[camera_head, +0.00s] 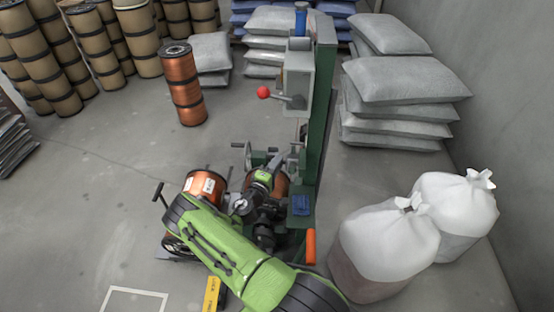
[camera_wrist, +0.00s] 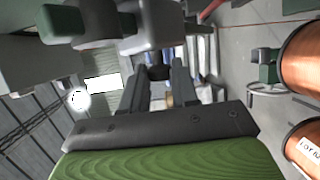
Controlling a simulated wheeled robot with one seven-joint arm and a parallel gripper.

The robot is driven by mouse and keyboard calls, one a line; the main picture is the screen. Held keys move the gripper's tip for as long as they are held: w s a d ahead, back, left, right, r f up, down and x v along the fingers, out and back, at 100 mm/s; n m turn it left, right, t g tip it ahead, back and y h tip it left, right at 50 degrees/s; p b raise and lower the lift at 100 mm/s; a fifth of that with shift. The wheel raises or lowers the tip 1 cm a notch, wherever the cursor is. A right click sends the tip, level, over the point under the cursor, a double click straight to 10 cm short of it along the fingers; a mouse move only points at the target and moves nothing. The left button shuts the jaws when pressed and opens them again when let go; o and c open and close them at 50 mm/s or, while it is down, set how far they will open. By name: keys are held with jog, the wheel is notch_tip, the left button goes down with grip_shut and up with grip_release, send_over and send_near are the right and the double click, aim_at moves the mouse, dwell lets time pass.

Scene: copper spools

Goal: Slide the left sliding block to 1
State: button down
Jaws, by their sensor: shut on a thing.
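A green machine with a tall column (camera_head: 322,110) stands in the middle of the head view. My gripper (camera_head: 287,162) is at its lower left part, beside the column. In the wrist view my gripper (camera_wrist: 158,88) has its two dark fingers close around a small dark piece (camera_wrist: 158,73), which looks like the left sliding block. The gripper is shut on it. My arm and gripper hide much of the machine's lower part in the head view. The block's position mark, 1, cannot be read in either view.
A red-knobbed lever (camera_head: 263,92) sticks out left from the column. A copper spool (camera_head: 205,188) is left of my gripper, and another spool stack (camera_head: 183,85) stands behind on open floor. White sacks (camera_head: 385,245) are at the right; grey bags (camera_head: 400,80) are piled behind.

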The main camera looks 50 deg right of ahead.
jog(key=c, duration=0.9)
grip_release()
jog(key=shift+r, duration=0.1)
jog(key=shift+s+a, duration=0.1)
jog(key=shift+a, duration=0.05)
jog(key=p+v, duration=0.3)
jog(key=v, duration=1.2)
jog(key=shift+s+a, duration=0.1)
jog(key=shift+a, duration=0.2)
